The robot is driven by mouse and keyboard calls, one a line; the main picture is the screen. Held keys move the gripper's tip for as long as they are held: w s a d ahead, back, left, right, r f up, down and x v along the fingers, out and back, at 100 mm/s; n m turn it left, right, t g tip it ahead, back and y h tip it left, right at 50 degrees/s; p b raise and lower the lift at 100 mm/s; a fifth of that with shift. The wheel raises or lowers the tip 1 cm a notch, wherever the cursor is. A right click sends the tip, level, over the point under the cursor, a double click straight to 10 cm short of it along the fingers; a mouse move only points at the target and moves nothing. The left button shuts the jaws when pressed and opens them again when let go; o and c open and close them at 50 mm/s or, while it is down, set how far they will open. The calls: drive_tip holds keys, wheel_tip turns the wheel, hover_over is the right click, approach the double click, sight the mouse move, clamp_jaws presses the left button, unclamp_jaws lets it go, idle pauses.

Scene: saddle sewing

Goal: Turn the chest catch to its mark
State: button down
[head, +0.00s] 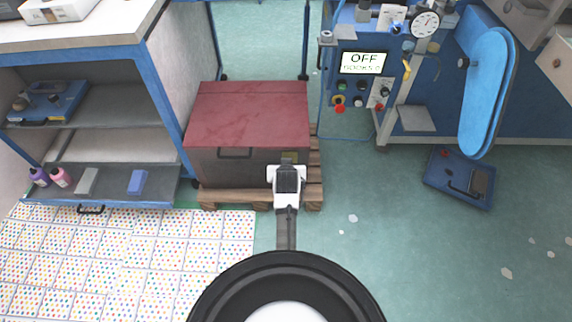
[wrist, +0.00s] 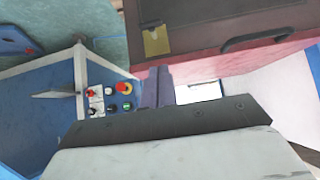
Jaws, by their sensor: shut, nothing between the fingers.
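The chest (head: 250,115) has a red lid and a dark front with a handle, and its lid looks closed. In the wrist view the picture is turned over, and the chest's dark front (wrist: 220,25) fills the top right. A small yellow plate (wrist: 156,42) with a dark piece on it, which looks like the catch, sits on that front. My gripper (head: 287,162) is in front of the chest's right part and hides the catch area in the head view. In the wrist view its fingers (wrist: 158,88) are together and empty, apart from the plate. A mark cannot be made out.
The chest stands on a wooden pallet (head: 225,197). A blue shelf unit (head: 166,75) is close on its left. A blue machine with buttons and an OFF display (head: 363,62) stands to the right. A blue tray (head: 440,188) lies on the floor; the green floor (head: 400,245) at front right is mostly clear.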

drive_tip(key=s+f+b+x, duration=0.1)
drive_tip(key=s+f+x, duration=0.1)
drive_tip(key=x, duration=1)
drive_tip(key=shift+w, duration=0.2)
